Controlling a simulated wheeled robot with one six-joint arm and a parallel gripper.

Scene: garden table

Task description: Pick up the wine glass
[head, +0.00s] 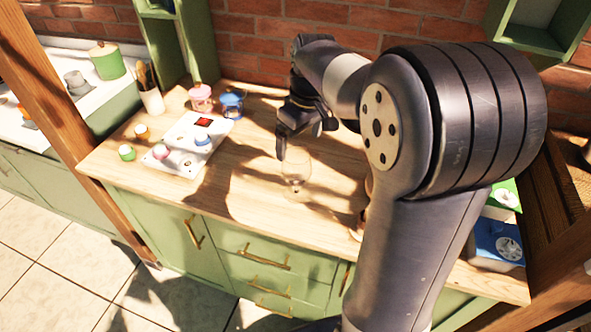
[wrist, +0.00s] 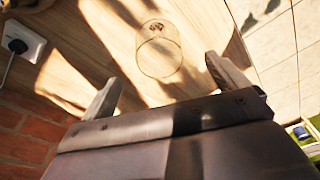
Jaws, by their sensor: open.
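The wine glass (head: 296,176) is clear and stands on the wooden tabletop (head: 240,165), near the middle of the table's front half. In the wrist view the glass (wrist: 158,52) shows as a faint round outline, beyond and between the fingertips. My gripper (head: 281,150) is above and just behind the glass in the head view, pointing down. In the wrist view my gripper (wrist: 165,78) has its two fingers wide apart with nothing between them. My arm hides part of the table to the right.
A white board (head: 187,150) with small cups lies to the left. Pink (head: 201,97) and blue (head: 232,103) jars stand behind it. A blue box (head: 495,243) sits at the right. A brick wall closes the back.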

